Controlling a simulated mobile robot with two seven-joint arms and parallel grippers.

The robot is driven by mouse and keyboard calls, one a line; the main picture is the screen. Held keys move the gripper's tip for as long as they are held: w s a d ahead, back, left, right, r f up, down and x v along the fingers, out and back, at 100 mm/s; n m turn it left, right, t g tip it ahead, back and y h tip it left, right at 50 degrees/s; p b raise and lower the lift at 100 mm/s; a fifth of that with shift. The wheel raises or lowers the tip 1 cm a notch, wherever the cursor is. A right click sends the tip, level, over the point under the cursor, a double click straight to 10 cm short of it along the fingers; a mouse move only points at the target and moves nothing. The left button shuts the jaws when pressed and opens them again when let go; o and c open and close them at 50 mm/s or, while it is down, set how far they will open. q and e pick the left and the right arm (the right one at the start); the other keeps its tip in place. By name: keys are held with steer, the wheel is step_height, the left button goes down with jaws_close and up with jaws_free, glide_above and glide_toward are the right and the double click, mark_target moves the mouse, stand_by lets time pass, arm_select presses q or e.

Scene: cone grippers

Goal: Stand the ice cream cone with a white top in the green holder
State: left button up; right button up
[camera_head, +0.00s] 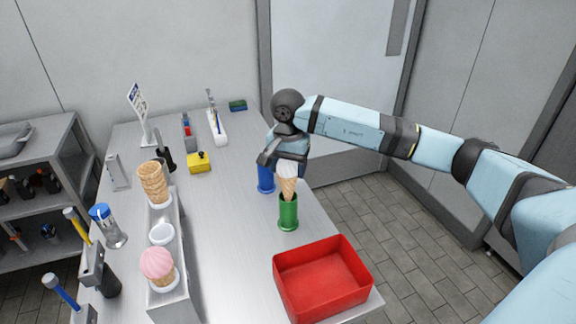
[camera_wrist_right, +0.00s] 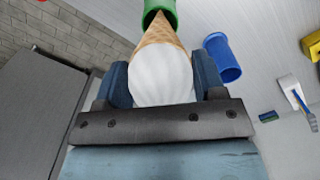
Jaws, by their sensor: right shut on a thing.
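The ice cream cone with a white top (camera_head: 287,178) is upright, point down, over the green holder (camera_head: 288,212). Its tip meets the holder's opening in the head view; how deep it sits I cannot tell. My right gripper (camera_head: 284,160) is shut on the white top. In the right wrist view the white top (camera_wrist_right: 163,78) sits between both fingers, and the cone's tip points at the green holder (camera_wrist_right: 160,12). My left gripper is in neither view.
A blue holder (camera_head: 265,178) stands just behind the green one. A red tray (camera_head: 322,278) lies in front, near the table edge. A rack (camera_head: 172,285) at left carries a pink-topped cone (camera_head: 158,264) and stacked empty cones (camera_head: 153,182). The table's middle is clear.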

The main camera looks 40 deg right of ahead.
mark_target(288, 181)
steer(key=shift+f+b, duration=0.8)
steer(key=shift+f, duration=0.4)
steer(key=shift+f+b, duration=0.85)
steer(key=shift+f, duration=0.3)
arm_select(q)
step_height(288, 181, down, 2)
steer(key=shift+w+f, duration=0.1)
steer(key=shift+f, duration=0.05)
arm_select(e)
steer(key=o, duration=0.8)
steer(key=shift+r, duration=0.1)
steer(key=shift+c, duration=0.2)
steer(key=shift+r, duration=0.5)
step_height(288, 181, up, 13)
steer(key=shift+f, duration=0.1)
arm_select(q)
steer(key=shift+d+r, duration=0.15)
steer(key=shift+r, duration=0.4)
arm_select(e)
steer(key=shift+s, duration=0.1)
